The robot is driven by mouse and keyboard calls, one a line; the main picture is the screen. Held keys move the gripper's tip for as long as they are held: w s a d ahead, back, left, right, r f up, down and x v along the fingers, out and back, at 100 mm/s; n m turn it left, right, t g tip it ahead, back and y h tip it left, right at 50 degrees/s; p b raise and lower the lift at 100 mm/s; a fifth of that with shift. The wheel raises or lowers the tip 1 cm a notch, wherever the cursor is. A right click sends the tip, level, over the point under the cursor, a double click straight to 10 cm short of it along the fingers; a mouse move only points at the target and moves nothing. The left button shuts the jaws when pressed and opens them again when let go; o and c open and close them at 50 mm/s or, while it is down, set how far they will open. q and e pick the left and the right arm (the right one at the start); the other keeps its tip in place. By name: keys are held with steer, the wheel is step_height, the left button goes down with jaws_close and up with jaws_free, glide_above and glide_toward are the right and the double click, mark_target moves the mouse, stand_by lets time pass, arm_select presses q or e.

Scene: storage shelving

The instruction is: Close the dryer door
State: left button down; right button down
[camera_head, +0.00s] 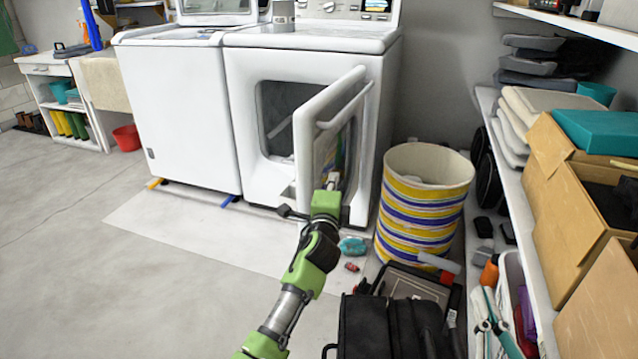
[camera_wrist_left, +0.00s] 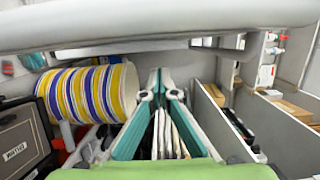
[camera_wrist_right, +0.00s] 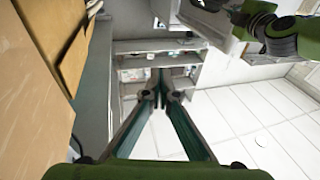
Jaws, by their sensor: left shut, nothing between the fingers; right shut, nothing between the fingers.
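The white dryer (camera_head: 313,60) stands at the back, right of a white washer. Its door (camera_head: 310,125) is open and sticks out toward me, leaving the dark drum opening (camera_head: 278,115) partly visible. A curved white bar (camera_head: 345,108) runs along the door's right-hand face. My left gripper (camera_head: 333,181) is shut and empty at the lower part of that face; I cannot tell if it touches. In the left wrist view its closed fingers (camera_wrist_left: 157,75) point below a wide pale band, possibly the door. My right gripper (camera_wrist_right: 160,72) is shut and empty, outside the head view.
A striped yellow basket (camera_head: 418,205) stands close right of the door. A black case (camera_head: 390,325) and small items lie on the floor before it. Shelving with cardboard boxes (camera_head: 570,180) lines the right side. The floor (camera_head: 130,270) at left is clear.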

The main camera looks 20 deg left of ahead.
mark_target(318, 179)
arm_select(q)
steer(key=shift+a, duration=1.95)
steer(key=shift+a, duration=0.1)
